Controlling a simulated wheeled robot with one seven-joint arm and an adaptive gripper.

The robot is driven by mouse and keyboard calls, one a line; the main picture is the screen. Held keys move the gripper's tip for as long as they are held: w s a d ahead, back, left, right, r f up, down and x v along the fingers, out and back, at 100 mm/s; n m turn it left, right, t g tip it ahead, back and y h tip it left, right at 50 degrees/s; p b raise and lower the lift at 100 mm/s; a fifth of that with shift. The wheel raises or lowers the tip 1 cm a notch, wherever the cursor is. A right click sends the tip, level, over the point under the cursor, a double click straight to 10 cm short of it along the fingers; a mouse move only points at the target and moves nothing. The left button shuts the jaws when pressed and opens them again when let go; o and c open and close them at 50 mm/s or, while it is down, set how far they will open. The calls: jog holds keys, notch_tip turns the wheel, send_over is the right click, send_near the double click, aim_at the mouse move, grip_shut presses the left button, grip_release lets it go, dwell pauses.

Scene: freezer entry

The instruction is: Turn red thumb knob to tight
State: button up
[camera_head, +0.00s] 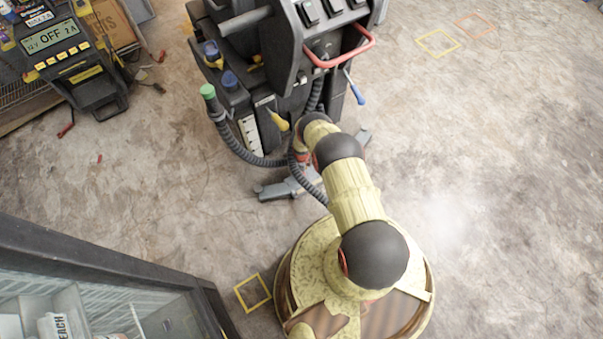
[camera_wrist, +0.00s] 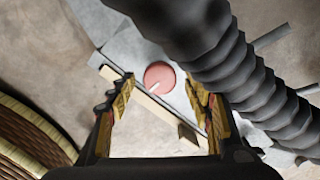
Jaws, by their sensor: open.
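The red thumb knob (camera_wrist: 160,77) is a round, pinkish-red disc with a white pointer mark toward its lower left. In the wrist view it sits on a grey metal plate (camera_wrist: 128,44), ahead of my gripper (camera_wrist: 160,92). My gripper is open, with one yellow-and-black finger on each side of the knob in the picture. I cannot tell whether either finger touches it. In the head view the arm reaches down to the foot of the black machine (camera_head: 300,70); the knob and fingers are hidden there behind the arm.
A thick black ribbed hose (camera_wrist: 215,50) passes close to the right finger. In the head view, grey feet (camera_head: 285,188) stick out below the machine. A glass-topped freezer (camera_head: 110,285) stands at lower left and a charger (camera_head: 65,50) at upper left.

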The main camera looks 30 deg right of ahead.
notch_tip(320, 180, up, 12)
dwell(0.9)
dwell(0.5)
